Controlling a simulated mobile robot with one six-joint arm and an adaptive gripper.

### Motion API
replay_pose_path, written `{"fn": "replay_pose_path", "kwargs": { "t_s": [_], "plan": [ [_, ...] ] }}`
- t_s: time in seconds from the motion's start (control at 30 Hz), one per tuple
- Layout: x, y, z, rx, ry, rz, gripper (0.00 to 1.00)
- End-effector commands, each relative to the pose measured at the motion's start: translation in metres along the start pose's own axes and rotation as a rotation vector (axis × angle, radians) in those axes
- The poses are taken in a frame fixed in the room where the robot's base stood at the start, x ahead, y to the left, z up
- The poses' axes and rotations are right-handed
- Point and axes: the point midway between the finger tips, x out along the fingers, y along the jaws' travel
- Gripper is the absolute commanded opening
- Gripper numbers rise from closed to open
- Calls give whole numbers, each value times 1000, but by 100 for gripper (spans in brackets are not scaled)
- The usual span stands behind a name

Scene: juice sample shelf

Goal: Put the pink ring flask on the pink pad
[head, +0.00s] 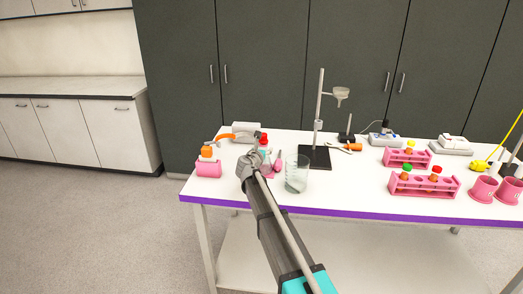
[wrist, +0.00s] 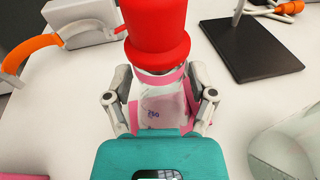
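The flask has a red cap (wrist: 157,35), a clear body (wrist: 158,108) marked 250 and a pink ring (wrist: 165,76) below the cap. In the head view its red cap (head: 263,139) shows just beyond my gripper (head: 252,160). In the wrist view my gripper (wrist: 160,84) has one finger on each side of the flask, close to it; whether they press on it is unclear. Flat pink, seemingly the pink pad (wrist: 133,116), shows beside the flask's lower part. The flask's base is hidden, so I cannot tell whether it rests on the pad.
A glass beaker (head: 297,174) stands close on the right. A stand with a dark base (head: 314,157) is behind it. Left are a pink block with an orange-capped item (head: 208,168) and orange-banded headphones (head: 228,137). Pink tube racks (head: 423,187) and pink cups (head: 483,189) stand right.

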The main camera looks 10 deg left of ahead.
Motion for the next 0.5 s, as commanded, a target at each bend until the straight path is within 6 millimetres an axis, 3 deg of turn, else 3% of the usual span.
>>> {"fn": "replay_pose_path", "kwargs": {
  "t_s": [0.5],
  "plan": [
    [0,0,1,0,0,0,92]
  ]
}}
